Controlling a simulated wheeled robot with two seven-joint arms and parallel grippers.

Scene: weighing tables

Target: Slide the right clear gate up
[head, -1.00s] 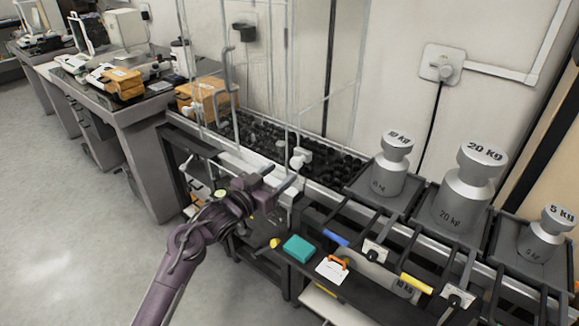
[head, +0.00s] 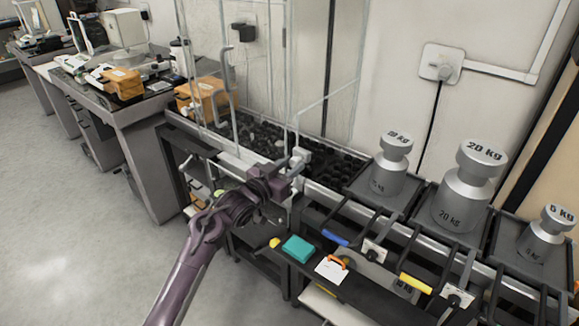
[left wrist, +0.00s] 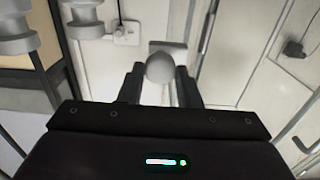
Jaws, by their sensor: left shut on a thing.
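The right clear gate (head: 297,127) is a see-through panel at the front of the glass enclosure, and its outline is hard to make out. Its pale knob (head: 300,154) sits low on the front, by the rail. My left gripper (head: 292,168) reaches up from the lower left and is shut on this knob. In the left wrist view the rounded grey knob (left wrist: 160,68) sits between the two dark fingers of the left gripper (left wrist: 160,85). The fingers hide part of the knob's sides. My right gripper is in neither view.
Dark round pieces (head: 325,160) lie inside the enclosure. A 10 kg weight (head: 390,180), a 20 kg weight (head: 460,205) and a 5 kg weight (head: 540,240) stand to the right. A teal block (head: 298,248) lies on the lower shelf. Open floor is at the left.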

